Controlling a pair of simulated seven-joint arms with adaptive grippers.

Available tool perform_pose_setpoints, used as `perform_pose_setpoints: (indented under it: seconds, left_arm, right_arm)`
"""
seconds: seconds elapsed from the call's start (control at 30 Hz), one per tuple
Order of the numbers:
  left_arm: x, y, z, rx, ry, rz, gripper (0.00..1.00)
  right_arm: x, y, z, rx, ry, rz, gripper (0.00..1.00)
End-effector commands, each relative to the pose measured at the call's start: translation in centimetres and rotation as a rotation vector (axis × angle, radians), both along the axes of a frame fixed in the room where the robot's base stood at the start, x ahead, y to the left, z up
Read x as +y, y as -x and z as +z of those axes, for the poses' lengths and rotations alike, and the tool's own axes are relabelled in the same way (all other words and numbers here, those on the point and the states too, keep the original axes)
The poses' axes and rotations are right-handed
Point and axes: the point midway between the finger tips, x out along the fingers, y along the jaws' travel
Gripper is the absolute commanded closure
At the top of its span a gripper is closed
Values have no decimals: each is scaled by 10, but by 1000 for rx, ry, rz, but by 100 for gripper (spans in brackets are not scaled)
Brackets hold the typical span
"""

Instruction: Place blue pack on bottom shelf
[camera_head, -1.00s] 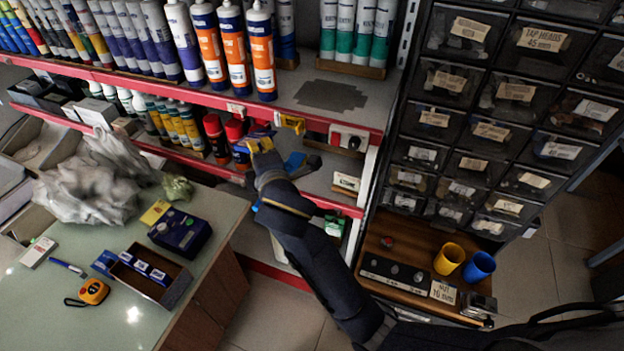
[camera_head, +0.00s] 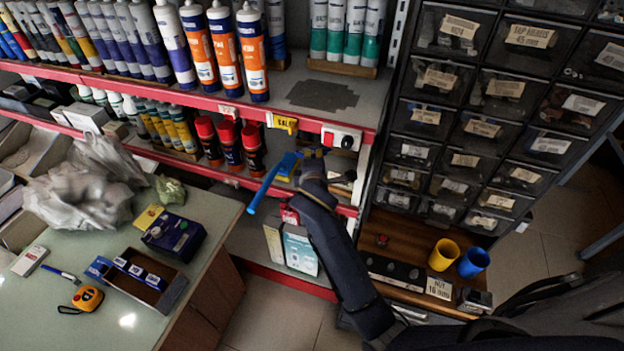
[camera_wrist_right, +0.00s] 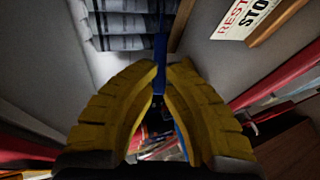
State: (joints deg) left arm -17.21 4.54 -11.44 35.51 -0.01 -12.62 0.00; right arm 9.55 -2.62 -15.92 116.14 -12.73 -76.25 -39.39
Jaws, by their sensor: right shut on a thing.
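My right gripper (camera_head: 318,154) is at the right end of the middle shelf (camera_head: 228,172), its tips mostly hidden behind my own wrist in the head view. In the right wrist view its yellow fingers (camera_wrist_right: 165,75) are closed on a thin blue thing seen edge-on, which I take to be the blue pack (camera_wrist_right: 160,52). In the head view the pack cannot be made out clearly. The bottom shelf (camera_head: 275,279) is low down, with a red front edge. My left gripper is not in view.
A blue tool (camera_head: 263,190) juts out from the middle shelf, left of my gripper. Red-capped cans (camera_head: 228,145) stand farther left. Boxes (camera_head: 300,252) stand on the bottom shelf. A RESTOCK sign (camera_wrist_right: 252,15) shows in the wrist view. The drawer cabinet (camera_head: 480,130) is on the right.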

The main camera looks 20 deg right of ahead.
Motion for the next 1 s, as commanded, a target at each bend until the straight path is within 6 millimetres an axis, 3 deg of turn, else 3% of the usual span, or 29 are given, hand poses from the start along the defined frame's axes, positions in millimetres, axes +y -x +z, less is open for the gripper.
perform_pose_setpoints:
  seconds: [0.6, 1.0]
  left_arm:
    - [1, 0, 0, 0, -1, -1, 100]
    - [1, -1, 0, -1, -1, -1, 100]
  right_arm:
    - [0, 1, -71, 3, 1, 1, 100]
    - [0, 0, -92, 1, 0, 1, 100]
